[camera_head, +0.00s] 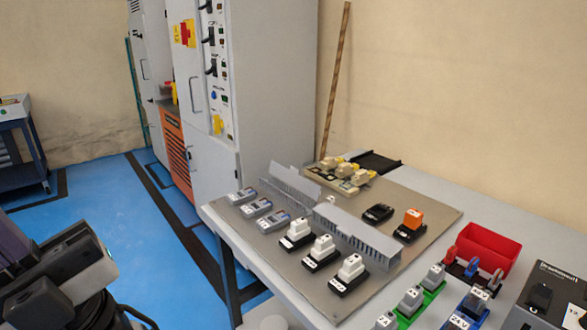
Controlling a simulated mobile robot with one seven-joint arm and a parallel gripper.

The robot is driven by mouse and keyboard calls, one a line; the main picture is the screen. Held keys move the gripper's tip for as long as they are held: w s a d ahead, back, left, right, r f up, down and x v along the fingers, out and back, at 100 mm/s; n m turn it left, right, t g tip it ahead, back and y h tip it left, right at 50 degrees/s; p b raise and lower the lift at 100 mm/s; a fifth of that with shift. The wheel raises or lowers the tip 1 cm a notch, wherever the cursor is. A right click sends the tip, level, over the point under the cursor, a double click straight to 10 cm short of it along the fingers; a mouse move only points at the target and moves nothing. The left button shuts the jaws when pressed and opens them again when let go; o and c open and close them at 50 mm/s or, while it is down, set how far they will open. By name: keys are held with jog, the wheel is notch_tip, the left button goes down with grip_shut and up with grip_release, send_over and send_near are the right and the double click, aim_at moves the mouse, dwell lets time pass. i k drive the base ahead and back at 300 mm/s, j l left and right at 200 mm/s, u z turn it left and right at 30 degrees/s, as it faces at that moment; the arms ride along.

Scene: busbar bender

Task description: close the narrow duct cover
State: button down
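Two grey slotted wiring ducts stand on the grey mounting plate (345,292) on the table. The left, narrower-looking duct (284,194) has a thin grey cover (297,182) tilted up along its far side, so it looks open. The right duct (358,241) has a grey cover (352,226) lying flat over its top. My gripper (62,272) appears at the lower left, dark and grey, well away from the table and the ducts. Its fingers are hard to make out, and I cannot tell if it is open or shut.
White-topped devices (321,248) and grey modules (257,208) stand in front of the ducts. Beige blocks (345,175) and an orange-topped device (411,222) are behind. A red bin (487,248) sits at right.

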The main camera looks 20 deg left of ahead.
aim_at(291, 176)
jog(key=i+j, duration=0.15)
jog(key=j, duration=0.2)
jog(key=i+j, duration=0.2)
jog(key=j, duration=0.2)
jog(key=i+j, duration=0.15)
jog(key=j, duration=0.2)
jog(key=i, duration=0.5)
